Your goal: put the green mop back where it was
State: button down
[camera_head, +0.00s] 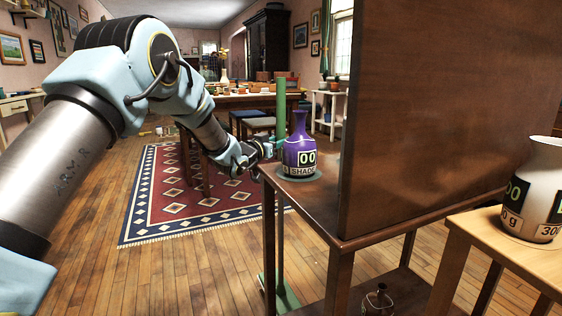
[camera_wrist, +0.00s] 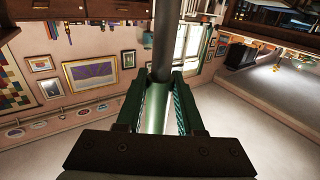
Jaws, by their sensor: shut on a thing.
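The green mop (camera_head: 281,105) stands upright beside the left end of the dark wooden side table. Its handle rises above the tabletop, and its green foot (camera_head: 285,297) shows low down near the floor, behind the table legs. I cannot tell whether the foot touches the floor. My gripper (camera_head: 272,147) is shut on the handle, at about the height of the purple vase. In the wrist view my gripper's green-lined fingers (camera_wrist: 161,108) lie on both sides of the mop handle (camera_wrist: 156,112). The middle of the mop is partly hidden by the table.
A purple vase (camera_head: 299,153) stands on a green disc on the side table (camera_head: 315,200), close to the handle. A tall brown panel (camera_head: 440,110) rises from the table. A white vase (camera_head: 541,195) stands on a lighter table at right. Open floor and a patterned rug (camera_head: 165,200) lie left.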

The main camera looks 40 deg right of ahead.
jog(key=shift+f+b, duration=0.45)
jog(key=shift+f, duration=1.7)
jog(key=c, duration=0.5)
grip_release()
jog(key=shift+c, duration=0.2)
jog(key=shift+r, duration=0.1)
jog(key=p, duration=0.2)
send_near(279, 153)
jog(key=shift+s+a, duration=0.15)
jog(key=shift+a, duration=0.5)
